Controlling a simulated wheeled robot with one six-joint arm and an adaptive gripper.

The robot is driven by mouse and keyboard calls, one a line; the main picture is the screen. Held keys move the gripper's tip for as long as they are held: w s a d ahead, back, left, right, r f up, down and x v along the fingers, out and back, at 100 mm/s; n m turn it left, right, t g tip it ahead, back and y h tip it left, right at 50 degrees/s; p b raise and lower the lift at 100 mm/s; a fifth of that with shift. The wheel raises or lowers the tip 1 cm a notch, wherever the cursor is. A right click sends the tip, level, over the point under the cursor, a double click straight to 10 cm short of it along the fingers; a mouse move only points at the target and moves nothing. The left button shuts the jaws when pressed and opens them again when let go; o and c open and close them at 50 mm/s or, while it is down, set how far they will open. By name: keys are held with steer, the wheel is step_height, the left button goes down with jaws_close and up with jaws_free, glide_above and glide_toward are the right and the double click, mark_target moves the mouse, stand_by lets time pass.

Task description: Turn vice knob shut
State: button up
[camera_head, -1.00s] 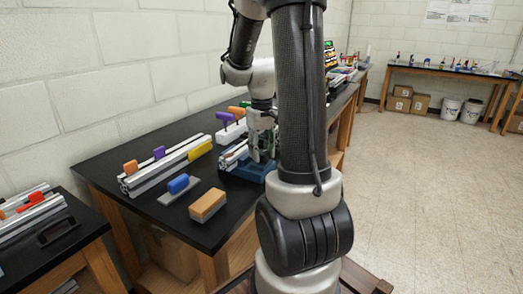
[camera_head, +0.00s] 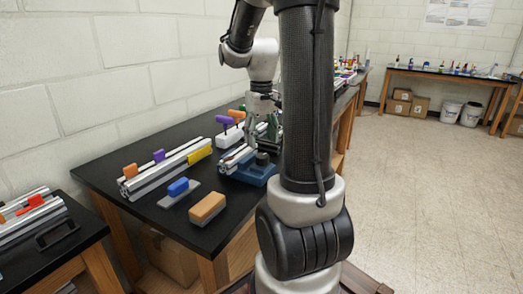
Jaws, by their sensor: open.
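The blue vice (camera_head: 254,174) sits on the black bench, partly behind my arm. Aluminium extrusion pieces (camera_head: 233,157) lie in it or against it. A dark round knob (camera_head: 262,158) shows on the vice's near side. My gripper (camera_head: 263,122) hangs above and behind the knob, apart from it as far as I can see. Its fingers are small and partly blended with the dark things behind, but they look open and hold nothing visible.
On the bench stand a long extrusion (camera_head: 168,170) with coloured handles, a blue-topped piece (camera_head: 178,189) and an orange block (camera_head: 207,207). A white piece with purple and orange handles (camera_head: 228,129) stands behind the vice. Bare bench lies at the front left.

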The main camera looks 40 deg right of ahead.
mark_target(261, 155)
step_height(261, 155, up, 6)
steer(key=shift+a+r, duration=0.1)
stand_by(0.4)
